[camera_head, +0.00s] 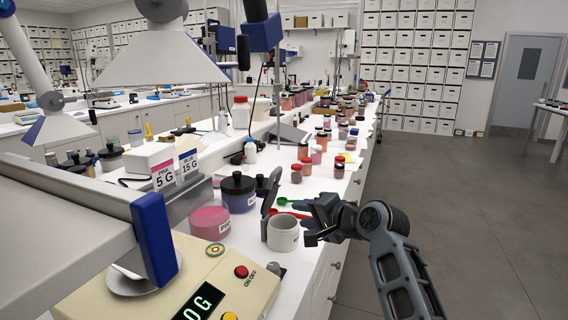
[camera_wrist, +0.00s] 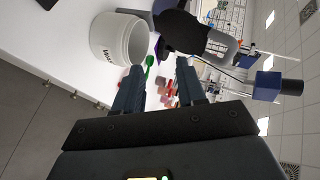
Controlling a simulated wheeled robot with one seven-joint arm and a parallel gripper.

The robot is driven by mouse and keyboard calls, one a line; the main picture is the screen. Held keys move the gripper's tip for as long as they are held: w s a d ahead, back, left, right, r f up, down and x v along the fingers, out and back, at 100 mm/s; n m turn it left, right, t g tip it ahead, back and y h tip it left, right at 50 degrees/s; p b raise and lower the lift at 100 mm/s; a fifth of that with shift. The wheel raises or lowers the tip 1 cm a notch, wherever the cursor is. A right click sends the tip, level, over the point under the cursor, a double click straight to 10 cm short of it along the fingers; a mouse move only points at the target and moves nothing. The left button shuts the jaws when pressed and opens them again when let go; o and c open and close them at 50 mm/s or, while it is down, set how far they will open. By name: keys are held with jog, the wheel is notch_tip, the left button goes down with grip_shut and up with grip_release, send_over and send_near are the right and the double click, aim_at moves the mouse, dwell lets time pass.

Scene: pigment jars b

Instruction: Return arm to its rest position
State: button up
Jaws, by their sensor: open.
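My gripper (camera_head: 318,218) is at the bench's front edge, just behind and to the right of a white cup (camera_head: 283,236). In the wrist view its two dark fingers (camera_wrist: 158,82) are apart, with nothing between them. The same cup (camera_wrist: 112,40) stands beyond the fingers there, to the upper left, with partly readable lettering on its side. My grey arm reaches in from the lower right of the head view. I cannot tell exactly how far the fingers are from the cup.
Green (camera_head: 287,202) and red (camera_head: 285,213) spoons lie near the gripper. A pink jar (camera_head: 210,222), a dark-lidded jar (camera_head: 238,192) and a beige scale (camera_head: 165,295) stand left. The floor at right (camera_head: 455,215) is clear.

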jog(key=s+d+f+t+h, duration=0.15)
jog(key=s+d+f, duration=0.25)
jog(key=s+f, duration=0.55)
jog(key=s+d+f+h, duration=0.3)
jog(key=s+d+f, duration=0.1)
jog(key=s+f, duration=0.6)
jog(key=s+d+f+n+h, duration=0.1)
jog(key=s+d, duration=0.1)
jog(key=s, duration=0.7)
jog(key=s+d+n+h, duration=0.1)
jog(key=s+d, duration=0.2)
jog(key=s, duration=0.6)
jog(key=s+d+r+n, duration=0.1)
jog(key=s+r, duration=0.3)
jog(key=s, duration=0.4)
jog(key=s+d+r+n+t+h, duration=0.1)
jog(key=s+r+n, duration=0.2)
jog(key=s+r, duration=0.2)
jog(key=s+r+n+t, duration=0.1)
jog(key=s+r, duration=0.4)
jog(key=s, duration=0.5)
jog(key=shift+s+d+r+n+h, duration=0.25)
jog(key=shift+s+d+n+h, duration=0.1)
jog(key=shift+d+n, duration=0.05)
